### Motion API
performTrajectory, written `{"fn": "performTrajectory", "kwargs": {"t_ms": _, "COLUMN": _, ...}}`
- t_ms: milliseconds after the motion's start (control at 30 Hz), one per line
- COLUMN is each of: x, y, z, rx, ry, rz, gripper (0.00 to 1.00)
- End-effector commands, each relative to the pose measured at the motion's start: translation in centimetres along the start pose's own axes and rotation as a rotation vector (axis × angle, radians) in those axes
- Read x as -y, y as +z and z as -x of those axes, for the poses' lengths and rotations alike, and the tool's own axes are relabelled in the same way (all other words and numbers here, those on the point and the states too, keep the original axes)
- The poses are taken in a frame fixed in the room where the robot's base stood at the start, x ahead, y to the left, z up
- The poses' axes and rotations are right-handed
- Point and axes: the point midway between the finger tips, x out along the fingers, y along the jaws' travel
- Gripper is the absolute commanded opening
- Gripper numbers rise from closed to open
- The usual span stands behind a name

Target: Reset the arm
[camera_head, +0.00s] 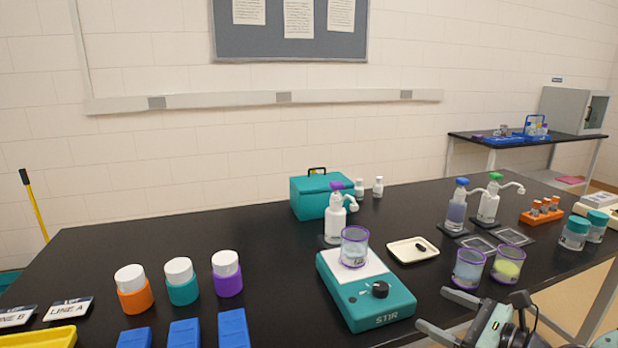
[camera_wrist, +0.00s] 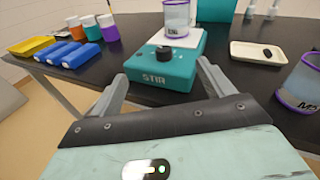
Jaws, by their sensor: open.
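My gripper (camera_head: 450,310) is at the lower right of the head view, near the front edge of the table. In the wrist view its two fingers (camera_wrist: 160,88) are spread apart with nothing between them. The teal stirrer (camera_head: 368,298) marked STIR stands beyond the fingers, and it also shows in the wrist view (camera_wrist: 180,66). A purple-rimmed beaker (camera_head: 354,247) sits on the stirrer's white plate. Part of my arm shows at the bottom right of the head view.
Two purple-rimmed beakers, one bluish (camera_head: 468,270) and one yellow-green (camera_head: 507,264), stand close to my gripper. A tray (camera_head: 400,252) holds a small black item. Pump bottles, a teal box (camera_head: 308,201), orange, teal and purple-banded jars, and blue blocks (camera_head: 234,328) occupy the black table.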

Motion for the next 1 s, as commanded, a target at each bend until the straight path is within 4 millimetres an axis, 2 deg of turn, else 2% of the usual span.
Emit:
{"fn": "performTrajectory", "kwargs": {"t_ms": 367, "x": -5.4, "y": -3.2, "z": -0.9, "rx": -0.238, "ry": 0.301, "rz": 0.386, "gripper": 0.80}}
{"fn": "performTrajectory", "kwargs": {"t_ms": 467, "x": -7.2, "y": -4.2, "z": -0.7, "rx": -0.315, "ry": 0.433, "rz": 0.555, "gripper": 0.80}}
{"fn": "performTrajectory", "kwargs": {"t_ms": 633, "x": -9.9, "y": -5.3, "z": 0.7, "rx": -0.446, "ry": 0.753, "rz": 0.954, "gripper": 0.80}}
{"fn": "performTrajectory", "kwargs": {"t_ms": 733, "x": -10.9, "y": -4.9, "z": 1.8, "rx": -0.490, "ry": 0.952, "rz": 1.193, "gripper": 0.80}}
{"fn": "performTrajectory", "kwargs": {"t_ms": 833, "x": -11.8, "y": -3.6, "z": 2.9, "rx": -0.501, "ry": 1.142, "rz": 1.415, "gripper": 0.80}}
{"fn": "performTrajectory", "kwargs": {"t_ms": 1000, "x": -13.7, "y": 0.2, "z": 4.6, "rx": -0.446, "ry": 1.442, "rz": 1.743, "gripper": 0.80}}
